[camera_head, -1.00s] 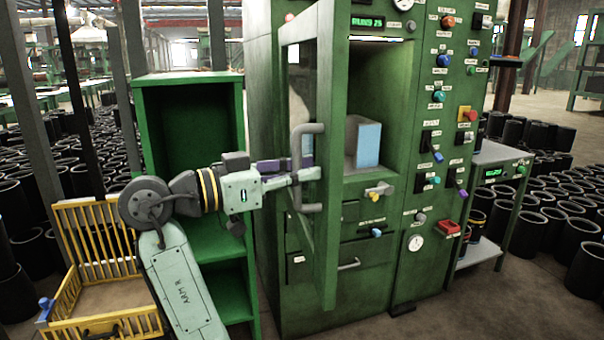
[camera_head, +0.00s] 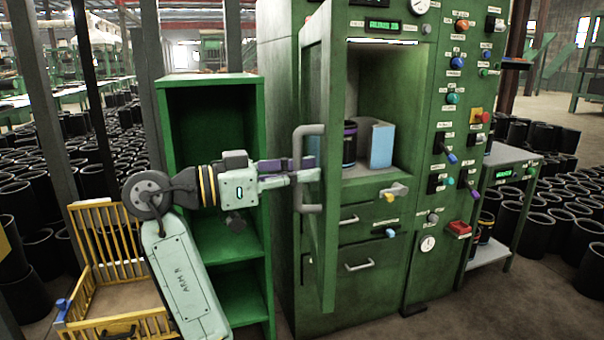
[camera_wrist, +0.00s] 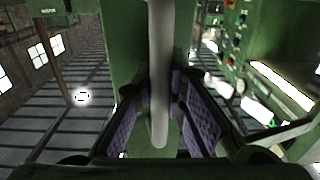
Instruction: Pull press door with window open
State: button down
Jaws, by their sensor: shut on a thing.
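The green press door (camera_head: 325,240) with its window stands swung open, seen nearly edge-on in the head view. A grey bar handle (camera_head: 302,140) is fixed upright on it. My gripper (camera_head: 308,170) is shut on this handle; in the wrist view the handle (camera_wrist: 160,75) runs between the two purple-padded fingers (camera_wrist: 160,120). The green press (camera_head: 430,100) has its chamber uncovered to the right of the door.
A green open shelf (camera_head: 215,85) stands behind my arm, left of the press. A yellow crate (camera_head: 120,325) is at lower left. A grey side table (camera_head: 515,157) stands to the right. Many black sleeves cover the floor around.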

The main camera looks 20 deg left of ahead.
jog(key=shift+s+d+f, duration=0.15)
jog(key=c, duration=1.9)
grip_release()
jog(key=v, duration=1.2)
